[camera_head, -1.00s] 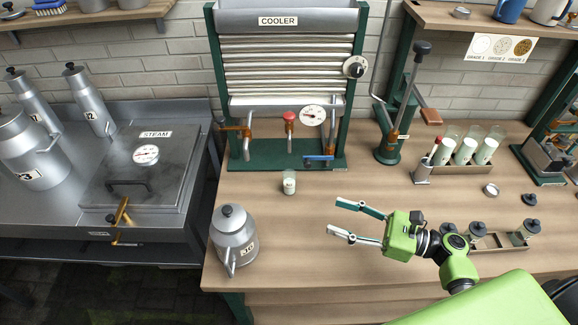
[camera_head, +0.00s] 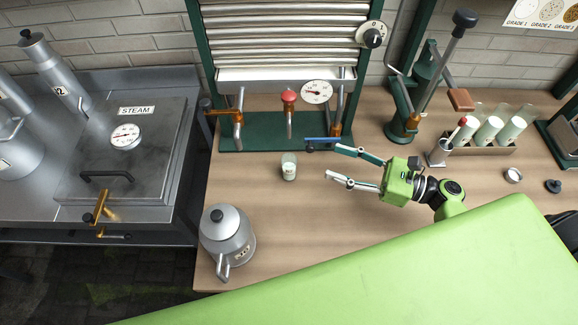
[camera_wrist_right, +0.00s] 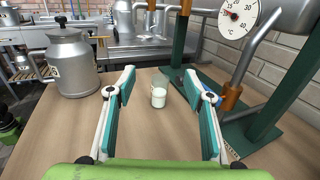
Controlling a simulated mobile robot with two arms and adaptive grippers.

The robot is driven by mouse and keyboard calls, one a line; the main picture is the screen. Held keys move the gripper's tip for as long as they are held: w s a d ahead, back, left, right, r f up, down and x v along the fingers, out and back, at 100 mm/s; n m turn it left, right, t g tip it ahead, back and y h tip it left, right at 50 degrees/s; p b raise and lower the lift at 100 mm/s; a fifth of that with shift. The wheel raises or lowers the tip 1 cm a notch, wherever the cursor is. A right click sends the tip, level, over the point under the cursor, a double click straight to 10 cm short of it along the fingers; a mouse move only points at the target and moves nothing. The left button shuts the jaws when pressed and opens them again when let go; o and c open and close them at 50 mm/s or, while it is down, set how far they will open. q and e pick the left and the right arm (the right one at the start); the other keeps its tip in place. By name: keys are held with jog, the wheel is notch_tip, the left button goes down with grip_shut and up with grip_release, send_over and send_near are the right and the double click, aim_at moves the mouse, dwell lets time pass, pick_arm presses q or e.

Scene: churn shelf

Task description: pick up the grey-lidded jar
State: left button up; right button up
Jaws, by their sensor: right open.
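A small glass jar (camera_head: 289,167) with white contents and a label stands upright on the wooden bench, in front of the cooler. It also shows in the right wrist view (camera_wrist_right: 158,97), seen between the open fingers and beyond them. I cannot make out a grey lid on it. My right gripper (camera_head: 333,161) is open and empty, to the right of this jar and apart from it, fingers pointing left towards it. In the right wrist view the right gripper (camera_wrist_right: 159,76) is spread wide. My left gripper is not in view.
The cooler's green base (camera_head: 265,133) and taps stand close behind. A grey lidded can (camera_head: 227,237) stands front left. A rack of milk tubes (camera_head: 485,144) and a dark lid (camera_head: 553,186) are at the right. My green body covers the front right bench.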

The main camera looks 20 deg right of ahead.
jog(key=f, duration=0.1)
jog(key=b, duration=0.8)
send_near(296, 166)
jog(key=p+x, duration=0.1)
jog(key=x, duration=0.2)
jog(key=p+x, duration=0.1)
jog(key=x, duration=0.2)
jog(key=shift+s+a+r, duration=0.1)
jog(key=shift+s+a, duration=0.05)
jog(key=shift+a, duration=0.2)
jog(key=p+x, duration=0.1)
jog(key=x, duration=0.1)
jog(key=p+x, duration=0.1)
jog(key=x, duration=0.2)
jog(key=shift+w+d, duration=0.1)
jog(key=shift+w, duration=0.35)
jog(key=shift+w+a, duration=0.1)
jog(key=shift+a, duration=0.1)
grip_shut()
